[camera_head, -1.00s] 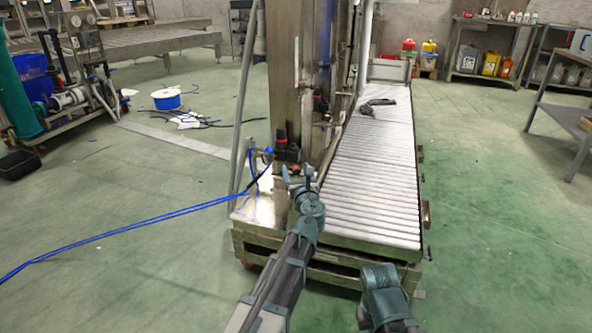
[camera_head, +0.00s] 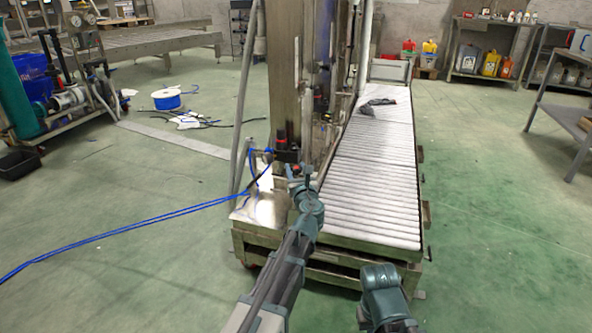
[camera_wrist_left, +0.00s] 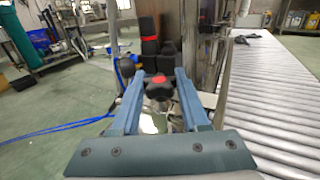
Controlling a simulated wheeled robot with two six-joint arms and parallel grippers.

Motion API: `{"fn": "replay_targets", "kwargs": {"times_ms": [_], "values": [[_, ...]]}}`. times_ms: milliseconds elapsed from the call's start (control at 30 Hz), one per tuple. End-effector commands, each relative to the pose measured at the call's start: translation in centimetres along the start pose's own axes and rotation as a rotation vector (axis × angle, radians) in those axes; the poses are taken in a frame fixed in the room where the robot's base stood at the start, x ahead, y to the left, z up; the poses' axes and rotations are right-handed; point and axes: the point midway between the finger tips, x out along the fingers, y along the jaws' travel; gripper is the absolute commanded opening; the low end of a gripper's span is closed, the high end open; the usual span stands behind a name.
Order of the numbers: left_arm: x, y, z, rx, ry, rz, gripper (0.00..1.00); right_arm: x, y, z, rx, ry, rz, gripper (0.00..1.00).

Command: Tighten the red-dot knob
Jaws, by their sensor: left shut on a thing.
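The red-dot knob (camera_wrist_left: 158,82) is dark with a red mark on its top. In the left wrist view it sits between the fingertips of my left gripper (camera_wrist_left: 157,88), which is shut on it.
A black fitting with a red band (camera_head: 281,136) stands just behind the knob. The steel column (camera_head: 290,75) rises close by. The roller conveyor (camera_head: 372,190) runs along the right, with a dark tool (camera_head: 377,106) on it. Blue hoses (camera_head: 130,229) trail left across open floor.

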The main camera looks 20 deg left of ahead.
Motion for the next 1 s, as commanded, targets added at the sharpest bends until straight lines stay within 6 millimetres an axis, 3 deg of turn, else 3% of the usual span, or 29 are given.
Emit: {"fn": "replay_targets", "kwargs": {"times_ms": [367,1000], "values": [[-0.09,0.25,0.01,0.0,-0.001,-0.143,0.0,0.0,0.0,0.0,0.0,0.0,0.0,0.0],[0.4,0.19,0.01,0.0,-0.001,-0.736,0.0,0.0,0.0,0.0,0.0,0.0,0.0,0.0]]}}
